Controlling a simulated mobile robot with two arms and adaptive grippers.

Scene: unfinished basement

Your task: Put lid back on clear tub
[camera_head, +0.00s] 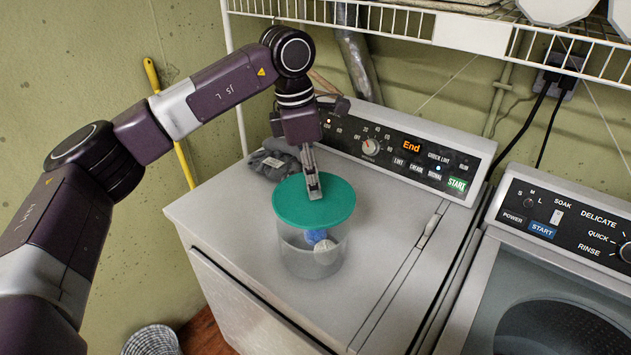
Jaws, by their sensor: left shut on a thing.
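The clear tub (300,261) stands upright on top of the white dryer, with a blue item and a whitish item visible inside. The round green lid (290,205) lies roughly flat over the tub's mouth. I cannot tell whether it is seated on the rim or slightly above it. My left gripper (313,190) points down at the lid's middle from above and is shut on the lid. Its fingertips hide the spot they grip. My right gripper is not in view.
The dryer top (222,213) is clear around the tub. A grey cloth (274,160) lies behind it, near the control panel (395,145). A washer (560,270) stands at right. A wire shelf (400,22) hangs above.

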